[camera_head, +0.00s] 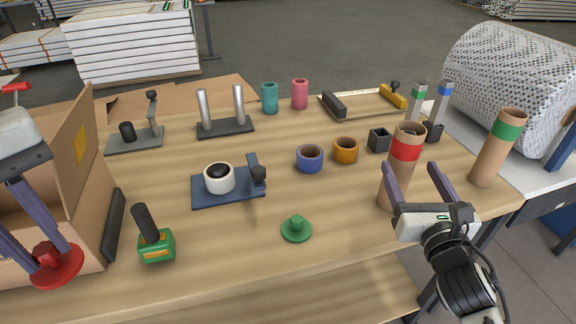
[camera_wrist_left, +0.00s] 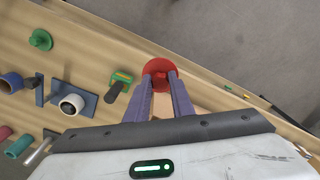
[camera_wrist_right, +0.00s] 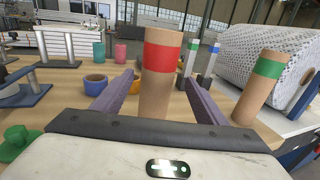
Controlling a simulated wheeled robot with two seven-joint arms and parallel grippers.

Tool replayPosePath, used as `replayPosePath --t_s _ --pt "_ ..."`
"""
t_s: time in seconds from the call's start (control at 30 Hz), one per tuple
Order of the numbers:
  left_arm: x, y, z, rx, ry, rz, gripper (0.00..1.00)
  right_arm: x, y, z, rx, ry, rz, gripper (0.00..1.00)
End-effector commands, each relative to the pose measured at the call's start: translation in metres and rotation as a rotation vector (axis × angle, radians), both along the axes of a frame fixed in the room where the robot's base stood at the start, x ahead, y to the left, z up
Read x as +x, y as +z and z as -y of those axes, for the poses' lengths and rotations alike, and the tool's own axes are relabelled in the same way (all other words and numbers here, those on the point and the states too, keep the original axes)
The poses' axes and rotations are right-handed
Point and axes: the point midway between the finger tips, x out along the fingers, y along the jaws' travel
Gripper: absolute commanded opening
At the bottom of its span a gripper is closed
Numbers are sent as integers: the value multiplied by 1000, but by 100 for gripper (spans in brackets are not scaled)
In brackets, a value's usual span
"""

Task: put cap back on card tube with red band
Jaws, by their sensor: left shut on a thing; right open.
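The card tube with the red band (camera_head: 395,187) stands upright at the right of the table, its top open. My right gripper (camera_head: 419,180) is open, with its fingers on either side of the tube; the right wrist view shows the tube (camera_wrist_right: 158,95) between the fingers, apart from the left one. My left gripper (camera_head: 45,250) is shut on the knob of a red cap (camera_head: 57,265), held near the cardboard box at the far left. The red cap also shows at the fingertips in the left wrist view (camera_wrist_left: 162,72). A green cap (camera_head: 297,230) lies on the table.
A card tube with a green band (camera_head: 497,150) stands right of the red-banded one. The front middle is mostly clear.

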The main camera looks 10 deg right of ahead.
Motion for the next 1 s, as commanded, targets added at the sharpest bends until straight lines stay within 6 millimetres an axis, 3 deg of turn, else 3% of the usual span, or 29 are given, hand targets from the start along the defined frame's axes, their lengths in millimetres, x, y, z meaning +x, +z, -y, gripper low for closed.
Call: replayPosePath --t_s 0.13,0.5,0.87,1.0 --pt "0 1 0 0 0 0 1 5 1 1 2 -1 1 66" --pt "0 7 0 0 0 0 1 50 0 7 1 0 0 66" --pt "0 6 0 0 0 0 1 51 0 7 0 0 0 66" --pt "0 6 0 0 0 0 1 51 0 7 0 0 0 43"
